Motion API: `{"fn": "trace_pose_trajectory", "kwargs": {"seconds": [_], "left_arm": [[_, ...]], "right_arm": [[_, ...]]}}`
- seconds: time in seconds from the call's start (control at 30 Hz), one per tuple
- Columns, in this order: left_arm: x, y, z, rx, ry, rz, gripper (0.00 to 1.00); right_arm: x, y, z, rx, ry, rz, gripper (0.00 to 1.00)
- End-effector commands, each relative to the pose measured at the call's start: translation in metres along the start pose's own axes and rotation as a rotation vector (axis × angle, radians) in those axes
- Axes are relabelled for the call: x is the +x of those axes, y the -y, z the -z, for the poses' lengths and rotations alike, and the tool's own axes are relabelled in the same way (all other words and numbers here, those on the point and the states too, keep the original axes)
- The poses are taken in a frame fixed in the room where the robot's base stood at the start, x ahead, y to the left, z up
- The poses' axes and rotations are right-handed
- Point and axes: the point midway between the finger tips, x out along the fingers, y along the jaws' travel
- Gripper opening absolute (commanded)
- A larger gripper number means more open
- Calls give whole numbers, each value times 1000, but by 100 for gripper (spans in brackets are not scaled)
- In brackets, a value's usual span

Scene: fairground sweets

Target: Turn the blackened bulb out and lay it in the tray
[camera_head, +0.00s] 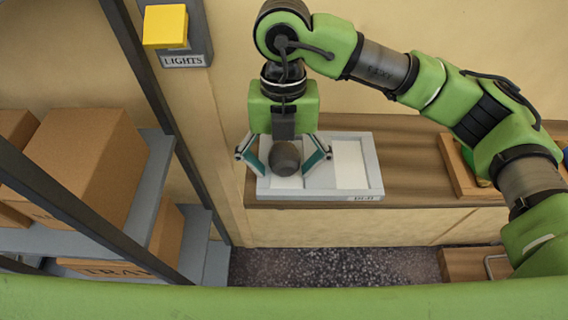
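A dark, blackened bulb (287,156) is between the fingers of my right gripper (285,170), which points down. The bulb's top is partly hidden by the gripper. My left gripper is not in view.
The tray stands on a wooden counter (415,150). A wooden box (462,178) is at the right, partly behind my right arm. A yellow lights switch (165,27) is on the post. Cardboard boxes (90,160) fill the grey shelves at the left.

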Motion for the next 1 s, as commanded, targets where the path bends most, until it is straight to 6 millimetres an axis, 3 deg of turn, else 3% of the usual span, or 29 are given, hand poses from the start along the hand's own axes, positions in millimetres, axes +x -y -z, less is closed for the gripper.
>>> {"fn": "trace_pose_trajectory", "kwargs": {"seconds": [0.57,1.0], "left_arm": [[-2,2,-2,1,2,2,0],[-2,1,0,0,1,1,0]], "right_arm": [[-13,1,-2,4,7,0,85],[-99,2,-1,5,9,-1,85]]}}
